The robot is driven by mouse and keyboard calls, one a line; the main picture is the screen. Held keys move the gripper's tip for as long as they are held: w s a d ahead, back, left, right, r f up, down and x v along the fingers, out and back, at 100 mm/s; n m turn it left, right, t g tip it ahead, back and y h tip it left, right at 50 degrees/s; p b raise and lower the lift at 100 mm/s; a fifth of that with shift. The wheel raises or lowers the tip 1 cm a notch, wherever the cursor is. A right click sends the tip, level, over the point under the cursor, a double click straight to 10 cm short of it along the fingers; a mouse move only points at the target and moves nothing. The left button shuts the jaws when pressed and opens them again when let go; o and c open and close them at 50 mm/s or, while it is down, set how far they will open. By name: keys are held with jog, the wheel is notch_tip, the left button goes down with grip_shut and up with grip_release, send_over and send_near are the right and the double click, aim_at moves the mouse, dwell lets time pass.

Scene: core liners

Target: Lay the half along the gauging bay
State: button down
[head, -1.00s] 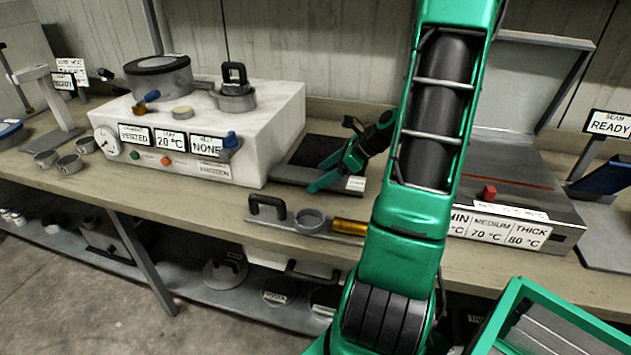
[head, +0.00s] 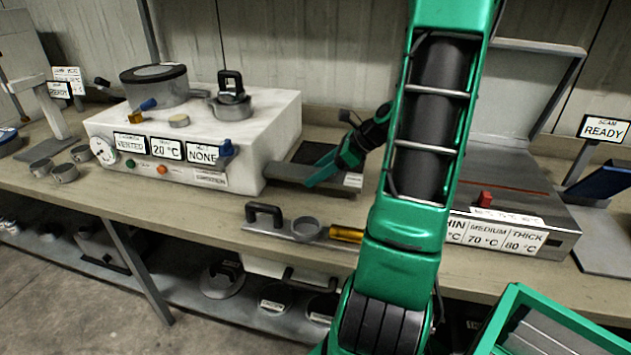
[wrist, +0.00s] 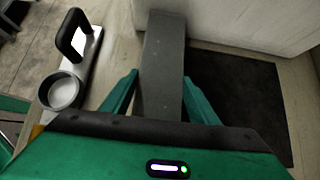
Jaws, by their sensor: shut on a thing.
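My gripper (wrist: 160,98) is shut on the half, a long grey piece (wrist: 163,60) that runs lengthwise between the two green fingers in the wrist view. In the head view my gripper (head: 328,172) is low over the bench, right of the white console. The grey piece there (head: 288,174) is partly hidden by the fingers. A flat black pad (wrist: 240,90) lies right of the half in the wrist view. I cannot tell which surface is the gauging bay, or whether the half touches what is below it.
A plate with a black handle (head: 264,212) and a grey ring (head: 306,228) lies at the bench's front edge, left of the half in the wrist view. The white console (head: 270,130) stands close behind. A heater box (head: 510,235) stands at the right.

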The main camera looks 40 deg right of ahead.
notch_tip(320, 180, up, 24)
jog(key=shift+r, duration=0.25)
